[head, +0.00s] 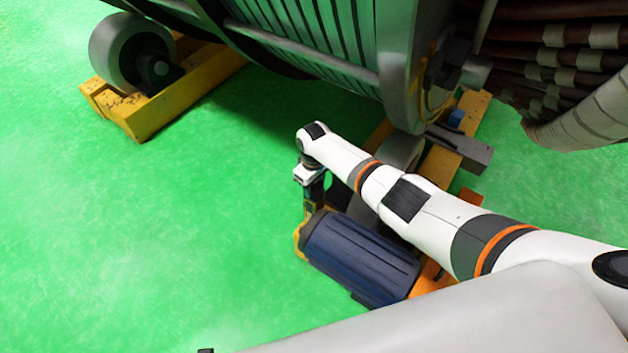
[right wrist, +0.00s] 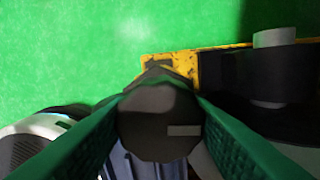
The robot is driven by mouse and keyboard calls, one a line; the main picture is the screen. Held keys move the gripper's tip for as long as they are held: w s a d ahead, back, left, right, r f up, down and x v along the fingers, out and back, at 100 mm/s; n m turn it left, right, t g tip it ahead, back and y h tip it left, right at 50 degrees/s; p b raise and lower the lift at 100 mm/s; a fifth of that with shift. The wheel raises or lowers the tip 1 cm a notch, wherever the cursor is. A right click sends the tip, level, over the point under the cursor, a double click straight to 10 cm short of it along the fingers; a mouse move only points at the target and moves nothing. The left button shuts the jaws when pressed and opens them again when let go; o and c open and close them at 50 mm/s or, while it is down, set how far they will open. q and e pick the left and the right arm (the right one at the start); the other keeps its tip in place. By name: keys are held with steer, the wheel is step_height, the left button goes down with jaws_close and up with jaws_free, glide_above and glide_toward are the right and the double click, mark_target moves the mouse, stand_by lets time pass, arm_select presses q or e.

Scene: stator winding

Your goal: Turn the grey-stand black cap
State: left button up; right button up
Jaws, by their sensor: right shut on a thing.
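The black cap (right wrist: 158,122) is a dark, many-sided knob with a small lighter grey mark on its face, in the middle of the right wrist view. My right gripper (right wrist: 160,104) has one green finger on each side of it and is shut on it. In the head view my right gripper (head: 313,192) points down beside the dark blue ribbed motor (head: 358,258), and the cap cannot be made out there. The stand under the cap is mostly hidden by my gripper and arm. My left gripper is not in view.
The motor sits on a yellow frame (head: 432,277) under my right arm. A large grey ribbed drum (head: 310,42) rises behind. A grey roller (head: 122,47) on a yellow beam (head: 185,92) stands at the upper left. The green floor (head: 130,230) at the left is clear.

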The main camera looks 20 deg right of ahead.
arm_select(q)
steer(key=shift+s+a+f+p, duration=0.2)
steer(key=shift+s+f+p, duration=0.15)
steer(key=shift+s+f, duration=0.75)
arm_select(e)
steer(key=shift+m, duration=1.3)
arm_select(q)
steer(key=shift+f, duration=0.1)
arm_select(e)
steer(key=o, duration=1)
step_height(320, 180, up, 8)
steer(key=p, duration=0.8)
steer(key=shift+p, duration=0.4)
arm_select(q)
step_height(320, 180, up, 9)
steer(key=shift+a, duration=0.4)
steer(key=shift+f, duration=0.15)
